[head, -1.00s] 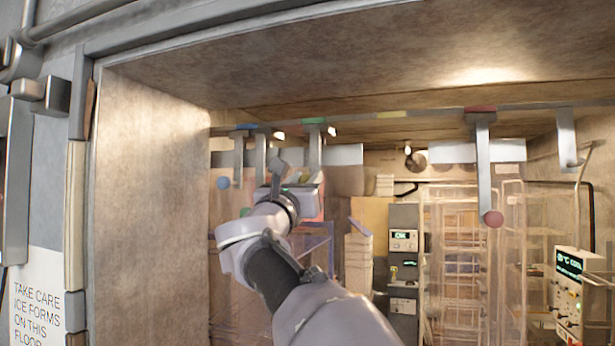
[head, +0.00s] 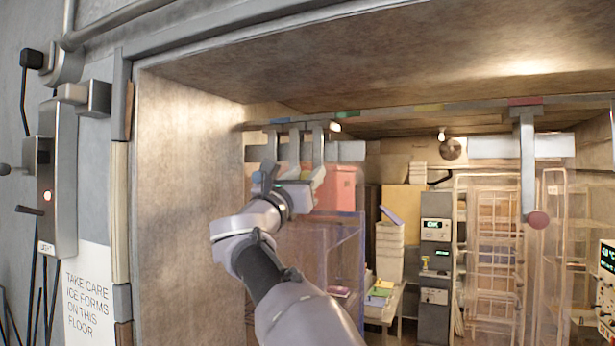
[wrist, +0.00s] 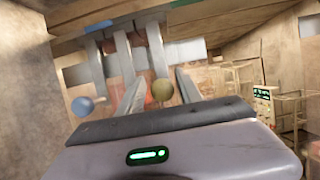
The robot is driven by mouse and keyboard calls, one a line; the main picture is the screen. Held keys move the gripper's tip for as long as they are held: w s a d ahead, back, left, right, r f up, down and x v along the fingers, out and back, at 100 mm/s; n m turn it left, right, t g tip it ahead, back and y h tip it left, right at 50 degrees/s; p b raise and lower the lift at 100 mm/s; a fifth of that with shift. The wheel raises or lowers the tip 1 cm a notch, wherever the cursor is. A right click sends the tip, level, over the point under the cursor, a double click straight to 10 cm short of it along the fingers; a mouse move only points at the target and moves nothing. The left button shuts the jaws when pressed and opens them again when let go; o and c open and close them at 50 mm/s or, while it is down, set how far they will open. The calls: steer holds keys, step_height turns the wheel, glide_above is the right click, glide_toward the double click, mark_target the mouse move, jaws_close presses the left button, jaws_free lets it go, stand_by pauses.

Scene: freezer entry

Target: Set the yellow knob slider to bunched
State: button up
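The yellow knob (wrist: 163,90) hangs at the lower end of a grey flat hanger (wrist: 156,55) in the wrist view. This hanger is the rightmost of a close group of three on the overhead rail (head: 400,112). My gripper (wrist: 159,76) is open, its two fingers on either side of the yellow knob with gaps showing; I cannot tell whether either touches the hanger. In the head view my gripper (head: 293,172) is at the lower ends of the group and mostly hides the knobs. The blue knob (wrist: 82,106) is left of my fingers.
The rail carries blue (head: 280,120), green (head: 347,114), yellow (head: 428,107) and red (head: 525,101) marks. A separate hanger with a pink-red knob (head: 538,220) is far right. A wall (head: 190,170) stands left of the group. Clear strip curtains (head: 490,250) hang at right.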

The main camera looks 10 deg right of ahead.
steer(key=shift+w+a+f, duration=0.15)
steer(key=shift+w, duration=0.05)
steer(key=shift+s, duration=0.2)
steer(key=b+v, duration=0.9)
steer(key=v, duration=0.8)
steer(key=shift+a+b, duration=0.1)
steer(key=shift+b, duration=0.3)
